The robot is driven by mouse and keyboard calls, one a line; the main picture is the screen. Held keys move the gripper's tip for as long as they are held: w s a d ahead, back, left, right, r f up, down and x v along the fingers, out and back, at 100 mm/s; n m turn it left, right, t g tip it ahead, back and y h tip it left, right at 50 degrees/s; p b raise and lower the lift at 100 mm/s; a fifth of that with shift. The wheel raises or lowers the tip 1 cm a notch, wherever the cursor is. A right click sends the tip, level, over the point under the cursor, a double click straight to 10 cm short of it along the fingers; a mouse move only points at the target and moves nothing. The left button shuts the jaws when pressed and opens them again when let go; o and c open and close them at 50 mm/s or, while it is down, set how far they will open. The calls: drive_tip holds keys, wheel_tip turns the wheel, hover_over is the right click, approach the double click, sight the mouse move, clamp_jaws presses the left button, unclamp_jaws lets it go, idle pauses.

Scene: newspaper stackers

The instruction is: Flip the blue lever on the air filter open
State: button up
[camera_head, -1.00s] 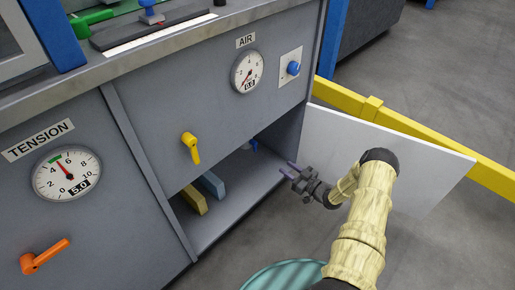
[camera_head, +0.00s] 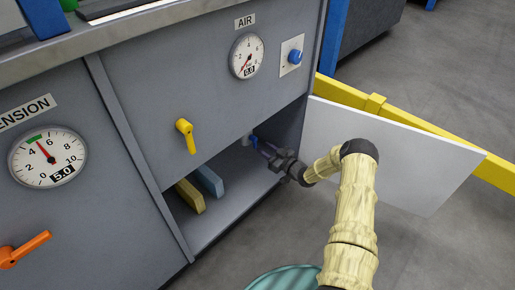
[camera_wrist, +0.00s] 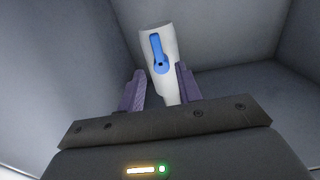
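The air filter (camera_wrist: 168,82) is a pale cylinder inside the open cabinet, seen in the wrist view between and beyond my fingertips. Its blue lever (camera_wrist: 158,50) lies along the cylinder's front, with its round pivot at the lower end. In the head view the blue lever (camera_head: 254,140) is a small spot under the cabinet's top edge, and the filter (camera_head: 246,139) is mostly hidden. My gripper (camera_wrist: 158,85) is open, with its two purple fingers apart and nothing held. In the head view my gripper (camera_head: 268,151) reaches into the cabinet opening, close to the filter.
The cabinet's white door (camera_head: 395,155) stands open to the right, behind my arm. A yellow block (camera_head: 190,196) and a blue block (camera_head: 209,181) stand on the cabinet floor at left. A yellow lever (camera_head: 186,135) sits on the panel above. The air gauge (camera_head: 246,56) reads 0.0.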

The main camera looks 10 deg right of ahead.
sight(256, 143)
drive_tip(key=b+x, duration=0.1)
drive_tip(key=x, duration=0.3)
drive_tip(key=shift+w+f+b, duration=0.1)
drive_tip(key=shift+f+b, duration=0.05)
drive_tip(key=shift+b, duration=0.25)
drive_tip(key=shift+w+a, duration=0.3)
drive_tip(key=shift+w, duration=0.1)
drive_tip(key=shift+c, duration=0.2)
clamp_jaws()
